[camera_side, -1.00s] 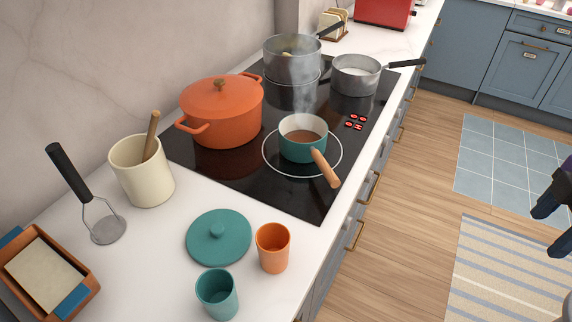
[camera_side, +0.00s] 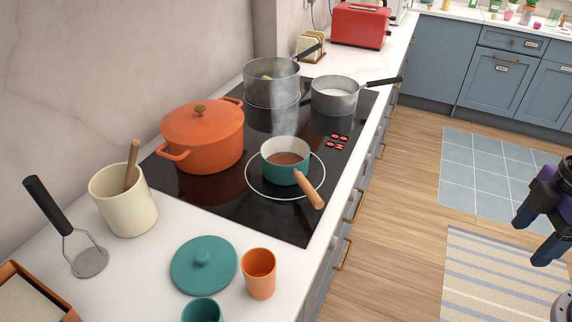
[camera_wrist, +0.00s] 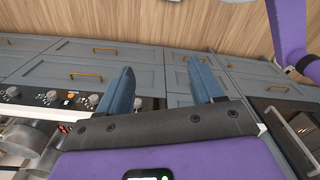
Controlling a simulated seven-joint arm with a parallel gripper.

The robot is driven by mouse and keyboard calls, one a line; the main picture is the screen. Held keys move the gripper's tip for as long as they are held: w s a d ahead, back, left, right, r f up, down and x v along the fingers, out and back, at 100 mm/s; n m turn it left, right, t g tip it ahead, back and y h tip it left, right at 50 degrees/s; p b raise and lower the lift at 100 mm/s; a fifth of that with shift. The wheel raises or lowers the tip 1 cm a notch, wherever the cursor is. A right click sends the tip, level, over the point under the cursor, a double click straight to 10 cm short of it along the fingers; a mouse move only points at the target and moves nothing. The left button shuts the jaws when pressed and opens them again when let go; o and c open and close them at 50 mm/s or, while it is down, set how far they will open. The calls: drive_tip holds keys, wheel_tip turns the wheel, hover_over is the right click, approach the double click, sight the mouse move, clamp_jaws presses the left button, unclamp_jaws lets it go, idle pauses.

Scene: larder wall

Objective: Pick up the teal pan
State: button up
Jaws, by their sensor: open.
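The teal pan (camera_side: 285,174) is a small saucepan with a pale inside, brown liquid and a wooden handle. In the side view it sits upright on the near right ring of the black hob (camera_side: 236,212), its handle pointing toward the counter's front edge. Steam rises near it. My gripper (camera_side: 528,243) is at the far right of the side view, well apart from the pan, over the floor side. In the wrist view my gripper (camera_wrist: 161,65) has its two blue fingers spread with nothing between them. I cannot make out the teal pan in the wrist view.
An orange lidded pot (camera_side: 203,138) stands left of the pan. Two grey metal pans (camera_side: 271,82) (camera_side: 335,98) stand behind it. A teal lid (camera_side: 204,265) and orange cup (camera_side: 259,272) are on the near counter.

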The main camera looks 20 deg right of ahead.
drive_tip(key=shift+c, duration=1.2)
